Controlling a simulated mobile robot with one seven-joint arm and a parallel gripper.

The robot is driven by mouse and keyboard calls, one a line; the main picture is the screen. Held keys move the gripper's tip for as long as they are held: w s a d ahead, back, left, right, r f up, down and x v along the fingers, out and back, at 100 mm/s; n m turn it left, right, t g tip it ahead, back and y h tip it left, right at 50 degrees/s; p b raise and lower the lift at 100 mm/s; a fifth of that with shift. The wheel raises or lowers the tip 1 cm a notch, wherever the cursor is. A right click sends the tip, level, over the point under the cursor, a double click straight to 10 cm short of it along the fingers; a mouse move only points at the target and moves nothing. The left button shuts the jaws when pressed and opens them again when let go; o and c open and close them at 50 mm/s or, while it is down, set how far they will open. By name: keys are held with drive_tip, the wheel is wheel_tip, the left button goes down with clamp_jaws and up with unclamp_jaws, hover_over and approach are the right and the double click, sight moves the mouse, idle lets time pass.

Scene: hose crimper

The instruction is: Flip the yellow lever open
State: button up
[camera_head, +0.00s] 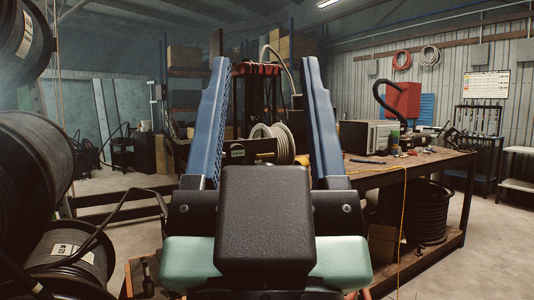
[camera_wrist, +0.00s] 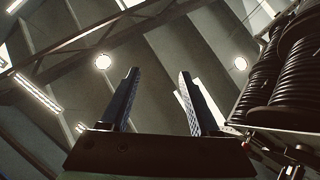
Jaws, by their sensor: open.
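My gripper (camera_head: 265,62) is open and empty in the head view, its two blue fingers pointing up and spread wide apart. In the wrist view the gripper (camera_wrist: 157,72) also shows open, with only the ceiling and its lamps between the fingers. I cannot make out a yellow lever in either view. A red-topped frame (camera_head: 257,70) stands behind the gap between the fingers; I cannot tell whether it is the crimper. The gripper hides part of the scene in the middle.
A workbench (camera_head: 370,172) at the right carries a grey box (camera_head: 368,136) and small items. A yellow cord (camera_head: 404,215) hangs from its edge. Large black hose reels (camera_head: 35,165) crowd the left. A pale hose coil (camera_head: 272,143) lies beyond the gripper. Floor shows left of centre.

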wheel_tip(320, 180, up, 10)
drive_tip(key=p, duration=0.8)
drive_tip(key=shift+f+p, duration=0.2)
drive_tip(key=shift+p, duration=0.2)
clamp_jaws()
wheel_tip(320, 180, up, 11)
drive_tip(key=p, duration=1.1)
drive_tip(key=shift+f, duration=0.1)
